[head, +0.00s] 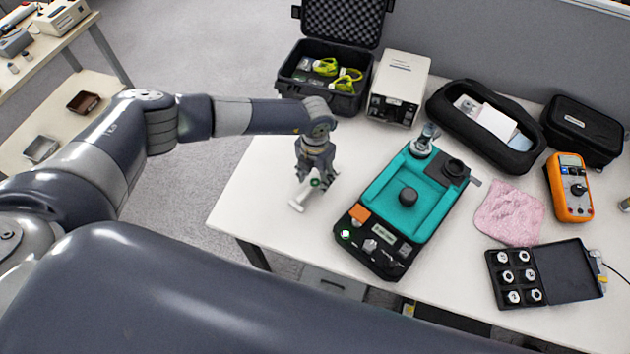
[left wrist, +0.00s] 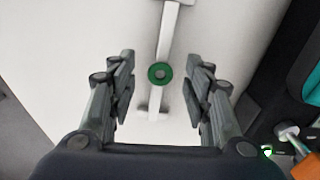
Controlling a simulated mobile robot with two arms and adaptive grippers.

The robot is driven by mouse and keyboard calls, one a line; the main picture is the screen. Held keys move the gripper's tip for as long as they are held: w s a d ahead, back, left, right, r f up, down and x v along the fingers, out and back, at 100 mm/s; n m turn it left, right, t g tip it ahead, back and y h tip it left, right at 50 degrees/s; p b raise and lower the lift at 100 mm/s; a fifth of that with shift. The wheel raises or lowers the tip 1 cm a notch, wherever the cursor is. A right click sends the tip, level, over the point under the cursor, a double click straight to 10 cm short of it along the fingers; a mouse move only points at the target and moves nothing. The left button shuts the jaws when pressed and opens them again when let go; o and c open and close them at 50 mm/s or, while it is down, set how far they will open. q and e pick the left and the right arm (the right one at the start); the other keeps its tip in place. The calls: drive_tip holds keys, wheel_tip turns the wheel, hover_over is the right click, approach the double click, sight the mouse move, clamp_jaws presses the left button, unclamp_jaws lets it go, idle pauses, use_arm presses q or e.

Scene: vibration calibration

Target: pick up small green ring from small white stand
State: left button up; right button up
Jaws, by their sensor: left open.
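The small green ring (left wrist: 160,74) sits on the small white stand (left wrist: 154,101) on the table, between the two fingers of my left gripper in the left wrist view. In the head view the ring (head: 315,183) shows as a small green spot just under the left gripper (head: 316,172), with the white stand (head: 298,205) reaching out below it. My left gripper (left wrist: 161,88) is open, with one finger on each side of the ring and a gap on both sides. My right gripper is not in either view.
To the right of the stand is a teal-topped device (head: 400,195) with a black front panel. Behind are an open black case (head: 345,101) and a white box instrument (head: 400,75). A pink cloth (head: 508,215) and an orange multimeter (head: 572,200) lie farther right. The table's left edge is near.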

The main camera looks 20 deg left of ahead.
use_arm(q)
drive_tip(key=c, duration=0.8)
drive_tip(key=shift+o, duration=0.2)
drive_tip(key=shift+r, duration=0.25)
wheel_tip(320, 180, up, 10)
drive_tip(key=b, duration=0.2)
wheel_tip(320, 180, up, 4)
drive_tip(key=p, duration=0.2)
hover_over(315, 182)
